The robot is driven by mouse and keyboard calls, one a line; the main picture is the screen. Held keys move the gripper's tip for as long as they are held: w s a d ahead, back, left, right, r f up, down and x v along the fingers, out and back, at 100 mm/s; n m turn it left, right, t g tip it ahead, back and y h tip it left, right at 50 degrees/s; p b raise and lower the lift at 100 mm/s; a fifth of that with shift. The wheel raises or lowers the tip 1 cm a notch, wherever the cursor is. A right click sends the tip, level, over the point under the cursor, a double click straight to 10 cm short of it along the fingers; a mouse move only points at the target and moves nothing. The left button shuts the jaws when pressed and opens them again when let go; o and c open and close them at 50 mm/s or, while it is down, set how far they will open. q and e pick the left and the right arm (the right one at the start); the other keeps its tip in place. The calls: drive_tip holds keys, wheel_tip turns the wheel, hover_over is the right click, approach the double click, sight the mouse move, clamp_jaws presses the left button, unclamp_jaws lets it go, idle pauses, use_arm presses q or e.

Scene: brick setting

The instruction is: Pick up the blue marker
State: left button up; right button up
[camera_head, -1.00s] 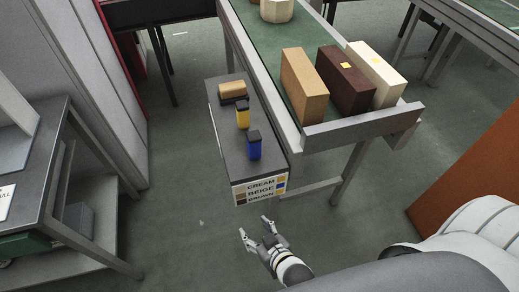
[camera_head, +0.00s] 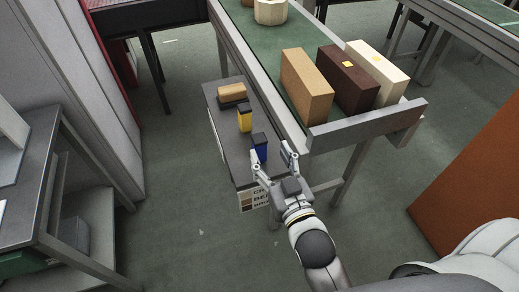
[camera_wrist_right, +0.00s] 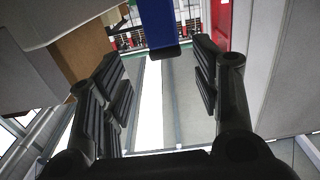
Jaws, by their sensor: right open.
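The blue marker (camera_head: 260,154), a short block with a dark top, stands upright near the front end of the narrow grey shelf. The yellow marker (camera_head: 244,122) stands just behind it. My right gripper (camera_head: 272,157) is open and empty at the shelf's front end, its fingers pointing toward the blue marker. In the right wrist view the blue marker (camera_wrist_right: 158,22) shows at the top, between the lines of the two open fingers and beyond their tips. No contact shows. My left gripper is not in view.
A tan block on a dark pad (camera_head: 231,93) lies at the shelf's far end. A conveyor (camera_head: 262,75) runs along the shelf's right side, with beige, brown and cream boxes (camera_head: 348,82) on it. A grey table (camera_head: 32,165) stands at left. Floor between is clear.

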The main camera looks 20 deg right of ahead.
sight(261, 143)
drive_tip(key=w, duration=0.3)
drive_tip(key=w+a+p, duration=0.1)
drive_tip(key=w, duration=0.1)
drive_tip(key=shift+w+r, duration=0.2)
drive_tip(key=shift+w, duration=0.15)
drive_tip(key=shift+w+f, duration=0.1)
drive_tip(key=shift+w, duration=0.45)
drive_tip(key=shift+c, duration=0.5)
drive_tip(key=c, duration=1)
